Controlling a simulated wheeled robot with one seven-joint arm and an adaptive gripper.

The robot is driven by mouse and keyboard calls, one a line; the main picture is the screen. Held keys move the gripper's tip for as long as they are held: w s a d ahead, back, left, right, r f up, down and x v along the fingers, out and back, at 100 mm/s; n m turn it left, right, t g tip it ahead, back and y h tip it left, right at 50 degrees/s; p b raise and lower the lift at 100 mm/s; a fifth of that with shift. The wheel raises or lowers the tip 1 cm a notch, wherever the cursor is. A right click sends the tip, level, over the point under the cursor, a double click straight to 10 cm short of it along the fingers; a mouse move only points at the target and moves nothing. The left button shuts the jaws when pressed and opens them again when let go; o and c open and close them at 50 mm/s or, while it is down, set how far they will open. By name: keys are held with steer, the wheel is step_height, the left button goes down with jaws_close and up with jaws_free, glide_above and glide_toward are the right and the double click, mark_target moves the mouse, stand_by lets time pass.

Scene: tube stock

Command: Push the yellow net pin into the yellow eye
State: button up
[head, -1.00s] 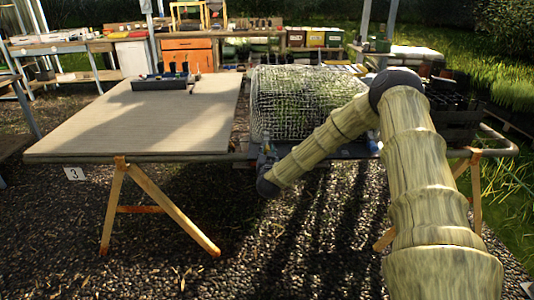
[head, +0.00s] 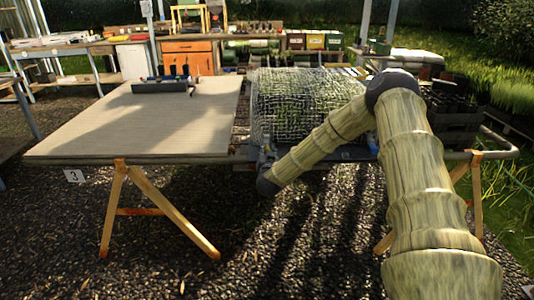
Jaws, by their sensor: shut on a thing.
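My gripper (head: 266,150) is small in the head view, at the end of my arm by the front left corner of a mesh net cage (head: 300,105). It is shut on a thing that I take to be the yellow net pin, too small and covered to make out. The yellow eye cannot be made out either, and whether pin and eye touch cannot be told. The net cage lies on the right part of the table, with greenery showing through its mesh.
A bare tan board (head: 150,122) covers the left of the trestle table, with a dark tray (head: 163,86) at its back. Dark crates (head: 455,125) stand on the right. An orange cabinet (head: 187,57) and benches stand behind. The gravel in front is open.

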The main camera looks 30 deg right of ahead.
steer(key=shift+w+d, duration=0.3)
steer(key=shift+w, duration=0.2)
steer(key=o, duration=2.2)
steer(key=shift+c, duration=0.2)
steer(key=shift+s, duration=0.1)
steer(key=shift+s+a+f, duration=0.15)
steer(key=shift+s, duration=0.1)
steer(key=shift+s, duration=0.1)
steer(key=shift+c, duration=0.4)
steer(key=shift+o, duration=0.4)
steer(key=shift+s+a, duration=0.3)
steer(key=shift+s+a+p, duration=0.25)
steer(key=shift+s+p, duration=0.05)
steer(key=shift+s, duration=0.15)
steer(key=shift+s, duration=0.1)
